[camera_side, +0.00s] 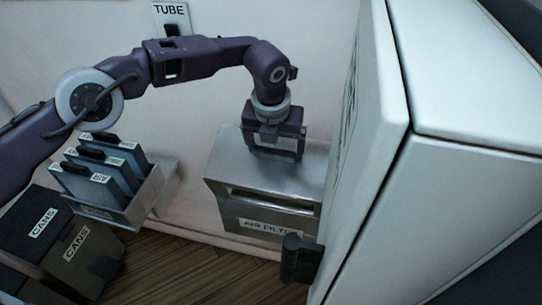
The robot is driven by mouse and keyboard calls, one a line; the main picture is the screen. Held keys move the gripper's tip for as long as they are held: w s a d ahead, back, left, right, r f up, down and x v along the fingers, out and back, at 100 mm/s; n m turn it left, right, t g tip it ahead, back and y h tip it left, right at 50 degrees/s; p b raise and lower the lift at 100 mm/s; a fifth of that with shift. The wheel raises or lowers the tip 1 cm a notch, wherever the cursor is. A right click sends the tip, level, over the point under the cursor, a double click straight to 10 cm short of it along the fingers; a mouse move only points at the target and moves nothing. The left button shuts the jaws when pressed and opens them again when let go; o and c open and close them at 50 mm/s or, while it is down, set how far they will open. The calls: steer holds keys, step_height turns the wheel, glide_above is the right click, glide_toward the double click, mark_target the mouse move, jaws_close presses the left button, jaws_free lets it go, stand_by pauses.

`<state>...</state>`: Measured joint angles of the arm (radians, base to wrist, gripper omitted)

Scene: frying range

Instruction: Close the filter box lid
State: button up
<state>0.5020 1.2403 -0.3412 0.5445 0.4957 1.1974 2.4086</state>
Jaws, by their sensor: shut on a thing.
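The metal filter box (240,213) is fixed low on the wall, right of centre, with an "AIR FILTER" label on its front. Its grey lid (228,160) forms the sloping top, and a dark slot shows in the front below it. My gripper (275,155) points down at the lid's upper middle, shut on part of the lid, seemingly a handle. The fingers hide most of what they hold. Whether the lid sits fully down cannot be told from this side.
A tall white cabinet (450,210) stands close on the right and hides the box's right end. A black handle (300,258) juts out before it. A rack (150,195) with blue filters is at left, above dark CANS bins (75,255). Wall between is clear.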

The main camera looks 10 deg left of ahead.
steer(key=shift+w+a+f, duration=0.15)
steer(key=shift+w, duration=0.3)
steer(key=shift+w+a+f, duration=0.1)
steer(key=shift+w+a, duration=0.05)
steer(key=shift+w, duration=0.6)
steer(key=shift+d+r, duration=0.1)
steer(key=o, duration=1.8)
steer(key=shift+d, duration=0.1)
steer(key=v, duration=0.7)
steer(key=shift+s, duration=0.1)
